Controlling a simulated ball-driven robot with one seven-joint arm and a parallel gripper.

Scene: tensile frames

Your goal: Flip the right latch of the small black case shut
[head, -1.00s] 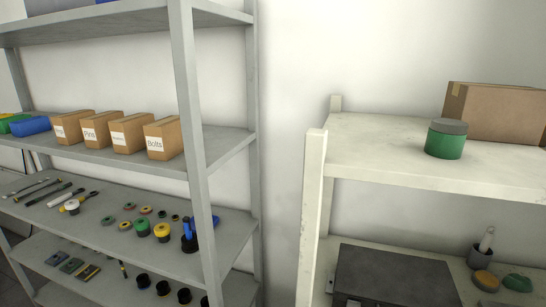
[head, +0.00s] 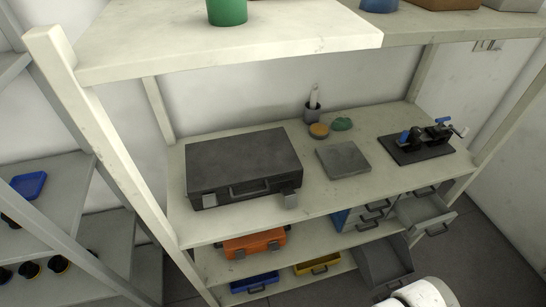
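The small black case (head: 243,160) lies on the middle shelf of the white rack, lid down, with its handle (head: 249,189) facing me. Its left latch (head: 209,200) is a grey plate that looks flat against the front. Its right latch (head: 290,199) is a grey plate near the front right corner; it seems to stick out from the front and hang lower. My gripper is not in view. A white rounded part at the bottom right seems to be my own arm, well away from the case.
An upper shelf (head: 230,50) overhangs the back of the case's shelf. A flat grey block (head: 343,160), small pots and a black clamp device (head: 417,145) stand to the right. Below are an orange case (head: 254,243), drawers and a pulled-out drawer (head: 426,215).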

